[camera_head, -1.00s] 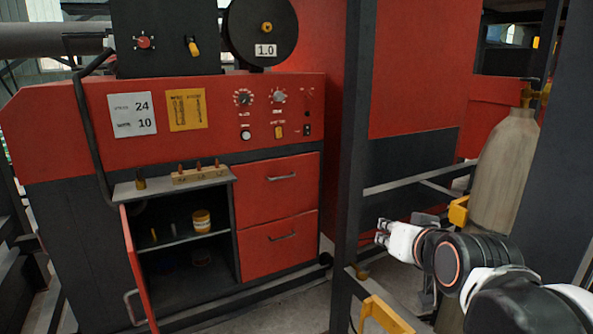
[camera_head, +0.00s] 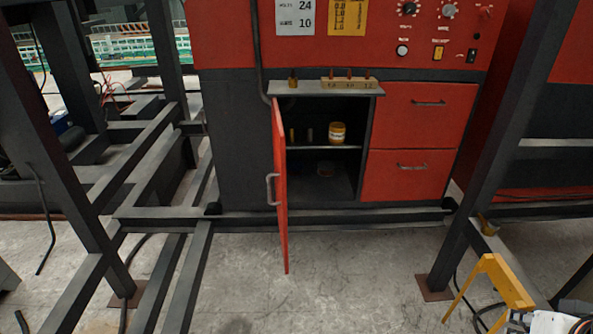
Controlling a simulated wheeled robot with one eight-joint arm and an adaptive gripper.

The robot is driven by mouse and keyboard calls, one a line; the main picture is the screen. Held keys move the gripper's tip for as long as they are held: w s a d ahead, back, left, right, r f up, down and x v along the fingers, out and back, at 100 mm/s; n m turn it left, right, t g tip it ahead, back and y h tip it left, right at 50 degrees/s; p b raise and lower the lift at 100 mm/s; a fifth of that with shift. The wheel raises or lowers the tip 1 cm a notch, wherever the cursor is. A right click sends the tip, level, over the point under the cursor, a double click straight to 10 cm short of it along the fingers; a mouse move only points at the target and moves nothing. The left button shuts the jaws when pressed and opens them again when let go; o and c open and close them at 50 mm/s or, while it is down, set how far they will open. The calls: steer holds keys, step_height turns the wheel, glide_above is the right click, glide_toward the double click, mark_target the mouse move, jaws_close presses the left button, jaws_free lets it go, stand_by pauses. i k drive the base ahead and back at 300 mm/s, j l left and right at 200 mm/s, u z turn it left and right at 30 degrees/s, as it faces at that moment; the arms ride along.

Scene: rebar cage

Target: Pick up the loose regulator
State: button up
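I cannot single out a loose regulator for certain. A small brass-coloured fitting (camera_head: 487,225) sits on the steel frame at the right, too small to identify. Inside the open cabinet (camera_head: 365,187), a yellow and white tub (camera_head: 337,132) and small dark and brass pieces stand on the shelf. A low round item (camera_head: 326,169) lies on the cabinet floor. White parts of my arm show cut off at the bottom right corner. My gripper's fingers are not clear there, and nothing held is visible.
The red cabinet door (camera_head: 281,190) stands open toward me. A ledge above holds a wooden block (camera_head: 347,84) with several small pieces. Steel posts and low rails (camera_head: 178,270) bound the left. A yellow bracket (camera_head: 505,278) is at lower right. Concrete floor ahead is clear.

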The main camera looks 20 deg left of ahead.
mark_target(489, 227)
steer(key=i+j+u, duration=0.2)
steer(key=i, duration=0.2)
steer(key=i+j+u, duration=0.2)
steer(key=i, duration=0.2)
steer(key=j+u, duration=0.15)
steer(key=j, duration=0.25)
steer(key=i+j+u, duration=0.15)
steer(key=j, duration=0.2)
steer(key=j+u, duration=0.15)
steer(key=j, duration=0.2)
steer(key=j+z, duration=0.1)
steer(key=z, duration=1.7)
steer(key=i+l, duration=0.1)
steer(key=i, duration=1)
steer(key=l+u, duration=0.05)
